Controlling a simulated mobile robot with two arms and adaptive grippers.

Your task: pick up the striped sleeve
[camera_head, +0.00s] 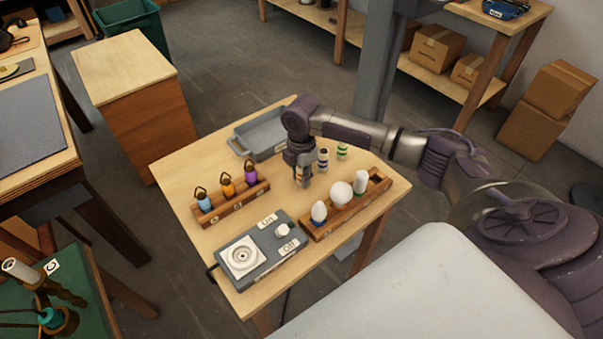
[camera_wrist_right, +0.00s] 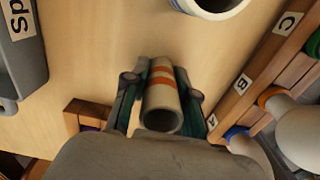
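The striped sleeve is a pale tube with orange bands (camera_wrist_right: 162,105). In the wrist view it stands between the fingers of my right gripper (camera_wrist_right: 160,88), its open end toward the camera. The fingers lie close along both sides and appear to grip it. In the head view my right gripper (camera_head: 303,172) points down at the table, and the sleeve's pale lower part shows beneath it. I cannot tell whether its base touches the table. A blue-banded sleeve (camera_head: 323,160) and a green-banded sleeve (camera_head: 342,152) stand to the right. My left gripper is not in view.
On the table are a grey tray (camera_head: 235,138), a wooden rack with coloured sockets (camera_head: 237,207), a bulb rack (camera_head: 332,226) and a grey switch box (camera_head: 265,256). The bulb rack runs close on the right in the wrist view (camera_wrist_right: 235,108).

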